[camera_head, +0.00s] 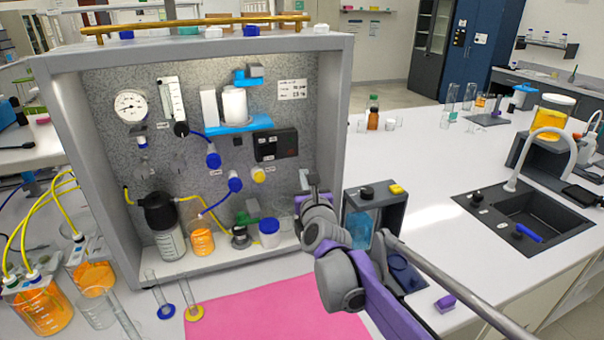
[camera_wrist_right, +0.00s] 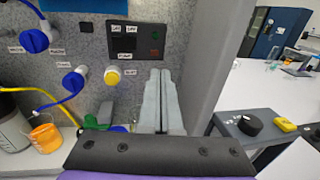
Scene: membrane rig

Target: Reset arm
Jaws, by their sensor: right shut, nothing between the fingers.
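My right arm reaches in from the lower right in the head view. Its gripper (camera_head: 309,181) is in front of the right side of the grey membrane rig cabinet (camera_head: 335,110). In the right wrist view the two grey fingers (camera_wrist_right: 160,100) are closed together with nothing between them. They point at the speckled back panel, below and right of the black control box (camera_wrist_right: 135,42). A yellow knob (camera_wrist_right: 112,77) and blue valve knobs (camera_wrist_right: 75,80) are left of the fingers. Whether the fingers touch anything cannot be told. My left gripper is not in view.
A dark-framed unit (camera_head: 395,200) with a black knob and yellow button stands right of the cabinet. A pink mat (camera_head: 270,310) lies in front. Orange-filled beakers (camera_head: 45,310) stand at left. The white bench is clear between the unit and the sink (camera_head: 530,215).

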